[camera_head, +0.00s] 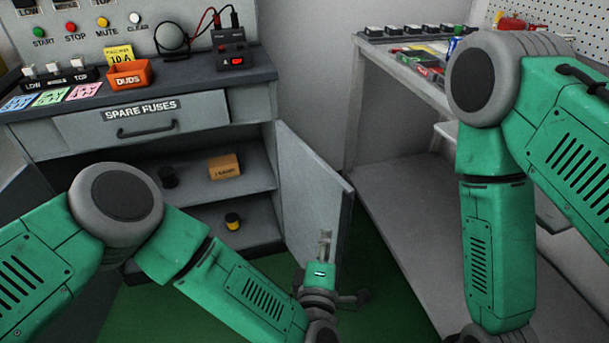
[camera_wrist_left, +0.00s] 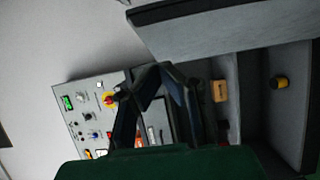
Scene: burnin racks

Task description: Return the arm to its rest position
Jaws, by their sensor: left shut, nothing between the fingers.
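My left arm comes in from the left and bends at a grey elbow joint. Its gripper (camera_head: 325,240) is in front of the open grey cabinet door (camera_head: 305,190). In the left wrist view the two dark fingers of the left gripper (camera_wrist_left: 160,68) come together at their tips with nothing between them. I cannot tell whether the gripper touches the door. My right arm hangs down at the right, and its gripper is out of the picture.
The cabinet shelves hold an orange-brown box (camera_head: 224,167), a yellow-and-black fuse (camera_head: 232,221) and a dark cylinder (camera_head: 168,178). Above are the SPARE FUSES drawer (camera_head: 190,118), closed, and an orange DUDS bin (camera_head: 128,75). A grey bench (camera_head: 400,75) stands right. Green floor shows between.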

